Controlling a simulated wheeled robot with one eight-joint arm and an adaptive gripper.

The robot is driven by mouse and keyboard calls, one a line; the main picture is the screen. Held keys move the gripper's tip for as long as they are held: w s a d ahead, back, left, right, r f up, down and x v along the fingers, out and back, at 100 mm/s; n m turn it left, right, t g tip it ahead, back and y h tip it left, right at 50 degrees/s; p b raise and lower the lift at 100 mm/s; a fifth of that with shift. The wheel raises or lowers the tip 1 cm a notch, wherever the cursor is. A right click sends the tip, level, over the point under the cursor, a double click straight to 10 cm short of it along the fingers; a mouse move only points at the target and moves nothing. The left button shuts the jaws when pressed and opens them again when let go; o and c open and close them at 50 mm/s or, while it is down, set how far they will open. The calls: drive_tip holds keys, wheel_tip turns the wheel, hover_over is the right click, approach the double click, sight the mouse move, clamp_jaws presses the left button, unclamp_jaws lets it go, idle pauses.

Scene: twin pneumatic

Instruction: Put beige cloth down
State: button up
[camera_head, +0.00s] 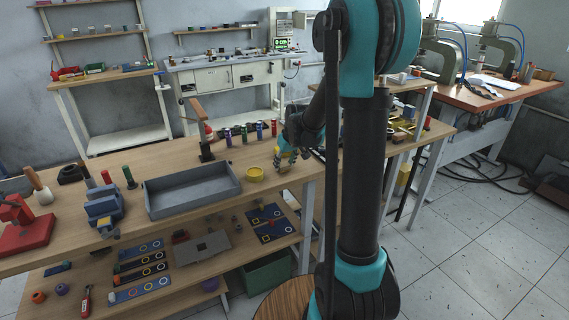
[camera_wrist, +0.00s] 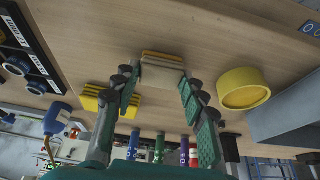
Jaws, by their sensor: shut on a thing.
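The beige cloth (camera_wrist: 162,72) shows in the wrist view as a small folded, layered block with a darker yellowish edge. It sits between my gripper's (camera_wrist: 160,82) two fingertips, which are shut on it. It is close to the wooden bench top (camera_wrist: 210,30); I cannot tell whether it touches the wood. In the head view my gripper (camera_head: 284,158) is low over the bench (camera_head: 160,162), just right of a yellow round dish (camera_head: 255,174). The cloth is too small there to make out clearly.
The yellow dish (camera_wrist: 243,88) and a grey tray (camera_wrist: 290,118) are on one side in the wrist view. A yellow stack (camera_wrist: 97,99) and a black holder (camera_wrist: 28,50) are on the other. Several coloured cylinders (camera_head: 244,133) stand behind. Bare wood surrounds the cloth.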

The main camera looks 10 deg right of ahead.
drive_tip(key=shift+f, duration=0.1)
drive_tip(key=o, duration=1)
drive_tip(key=v, duration=1.2)
drive_tip(key=s+f+m, duration=0.1)
drive_tip(key=s+f, duration=0.3)
drive_tip(key=s, duration=0.4)
drive_tip(key=s+d+f+m+h, duration=0.1)
drive_tip(key=s+f, duration=0.4)
drive_tip(key=s, duration=0.4)
drive_tip(key=s+d+f+m, duration=0.1)
drive_tip(key=s+f, duration=0.4)
drive_tip(key=s, duration=0.3)
drive_tip(key=shift+s+d+f+m, duration=0.15)
drive_tip(key=shift+s+d+m, duration=0.05)
drive_tip(key=shift+d+m, duration=0.1)
